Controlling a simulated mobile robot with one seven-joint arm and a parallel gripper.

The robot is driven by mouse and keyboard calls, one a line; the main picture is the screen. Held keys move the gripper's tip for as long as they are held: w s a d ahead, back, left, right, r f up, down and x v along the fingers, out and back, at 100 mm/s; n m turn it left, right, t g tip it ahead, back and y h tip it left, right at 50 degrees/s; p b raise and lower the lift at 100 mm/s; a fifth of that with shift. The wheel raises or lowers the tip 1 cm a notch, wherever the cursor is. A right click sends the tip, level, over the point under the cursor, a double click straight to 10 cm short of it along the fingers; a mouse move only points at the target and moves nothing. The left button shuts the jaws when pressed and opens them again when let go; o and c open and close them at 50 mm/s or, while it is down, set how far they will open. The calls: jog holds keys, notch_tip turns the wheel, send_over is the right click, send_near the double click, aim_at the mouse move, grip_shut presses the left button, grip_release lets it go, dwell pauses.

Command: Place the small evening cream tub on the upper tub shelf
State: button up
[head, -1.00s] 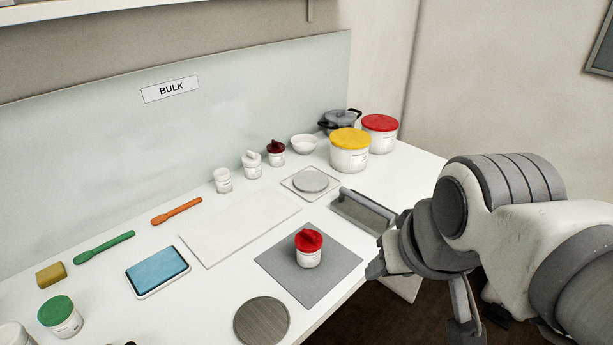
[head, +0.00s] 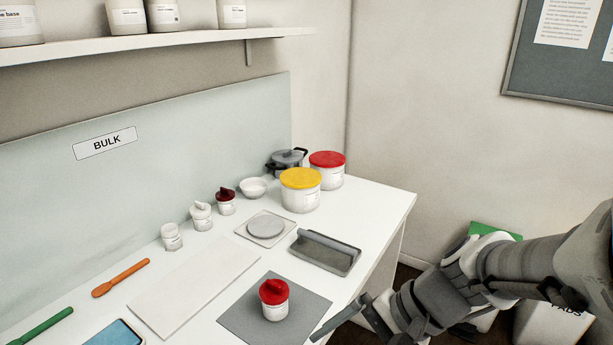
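A small white tub with a red lid and red knob (head: 274,300) stands upright on a grey square mat (head: 240,328) on the counter. Small white-lidded tubs (head: 201,216) (head: 171,237) and a dark-red-lidded tub (head: 226,203) stand along the back panel. Their labels are too small to read, so I cannot tell which is the evening cream. A white wall shelf (head: 150,45) at upper left holds several large white tubs (head: 128,17). My gripper (head: 352,322) is right of the mat, beyond the counter's front edge, apart from the red-lidded tub. Its fingers look spread and empty.
Large yellow-lidded (head: 301,192) and red-lidded (head: 327,170) tubs, a dark pot (head: 287,161) and a bowl (head: 253,187) crowd the far end. A grey tray (head: 325,252), a round disc (head: 266,227) and a pale board (head: 195,290) lie flat. The shelf's right end looks bare.

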jog(key=w+a+f+m+t+y, duration=0.25)
jog(key=w+f+m+y, duration=0.2)
jog(key=w+m, duration=0.35)
jog(key=m+t+b, duration=0.1)
jog(key=m+t, duration=0.4)
jog(key=m, duration=0.3)
send_near(285, 303)
jog(key=shift+y, duration=0.25)
jog(key=x, duration=0.6)
jog(key=shift+a+f+b, duration=0.25)
jog(key=shift+b, duration=0.05)
jog(key=shift+w+x, duration=0.2)
jog(key=shift+x, duration=2.4)
jog(key=shift+d, duration=0.2)
jog(key=c, duration=1.5)
